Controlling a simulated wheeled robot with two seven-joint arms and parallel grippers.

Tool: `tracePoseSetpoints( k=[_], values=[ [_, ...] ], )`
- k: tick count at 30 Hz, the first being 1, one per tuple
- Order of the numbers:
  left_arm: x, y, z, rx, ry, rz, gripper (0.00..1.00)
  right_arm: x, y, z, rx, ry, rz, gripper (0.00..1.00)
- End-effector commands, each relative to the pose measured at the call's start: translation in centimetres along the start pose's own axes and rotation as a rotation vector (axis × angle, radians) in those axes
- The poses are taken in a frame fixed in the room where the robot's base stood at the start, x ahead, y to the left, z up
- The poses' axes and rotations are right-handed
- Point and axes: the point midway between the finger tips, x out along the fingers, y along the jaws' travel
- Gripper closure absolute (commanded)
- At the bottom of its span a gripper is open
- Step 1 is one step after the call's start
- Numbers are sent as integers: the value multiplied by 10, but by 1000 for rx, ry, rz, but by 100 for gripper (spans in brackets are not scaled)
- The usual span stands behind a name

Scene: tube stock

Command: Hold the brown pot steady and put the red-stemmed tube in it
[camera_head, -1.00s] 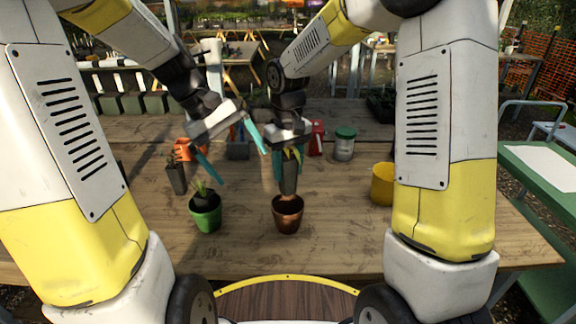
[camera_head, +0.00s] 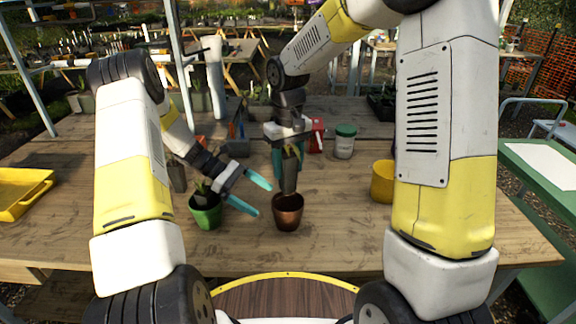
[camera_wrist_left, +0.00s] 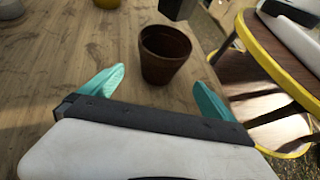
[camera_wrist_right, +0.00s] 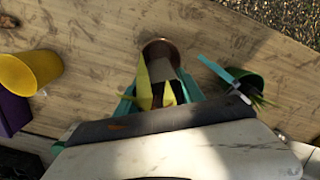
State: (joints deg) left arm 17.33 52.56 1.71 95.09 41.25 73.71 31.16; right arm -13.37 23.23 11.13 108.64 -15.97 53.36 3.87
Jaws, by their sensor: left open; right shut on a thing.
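The brown pot (camera_head: 288,218) stands upright on the wooden table and looks empty in the left wrist view (camera_wrist_left: 165,68). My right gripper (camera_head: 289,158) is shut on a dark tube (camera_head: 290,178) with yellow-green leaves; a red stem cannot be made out. The tube hangs upright with its lower end by the pot's far rim; the right wrist view shows the tube (camera_wrist_right: 163,70) in front of the pot (camera_wrist_right: 160,46). My left gripper (camera_head: 258,196) is open and low, just left of the pot. Its fingers point at the pot, one towards each side, apart from it.
A green pot (camera_head: 206,216) with a plant stands left of the brown pot, close under my left gripper. Another dark tube (camera_head: 177,178) stands behind it. A yellow pot (camera_head: 382,184), a green-lidded tin (camera_head: 344,146) and a yellow tray (camera_head: 14,210) are farther off. The table's front is clear.

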Motion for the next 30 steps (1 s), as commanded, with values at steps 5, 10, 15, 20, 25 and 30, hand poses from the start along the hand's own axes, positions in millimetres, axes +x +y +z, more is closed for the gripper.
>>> tracePoseSetpoints(
  k=[5, 10, 15, 20, 25, 30],
  values=[
    [14, 0, -1, -4, -4, -1, 0, 0, 0, 0, 0, 1, 0, 100],
    [39, -2, -4, -4, 0, -3, 0, 0, 0, 0, 0, 1, 0, 100],
    [62, -5, -7, -6, 4, -5, 0, 0, 0, 0, 0, 1, 0, 100],
    [82, -3, -4, -5, 1, -3, 0, 0, 0, 0, 0, 1, 0, 100],
    [94, -1, -3, -3, 0, -1, 0, 0, 0, 0, 0, 1, 0, 100],
    [99, -1, -2, -2, -1, -1, 0, 0, 0, 0, 0, 1, 0, 100]
  ],
)
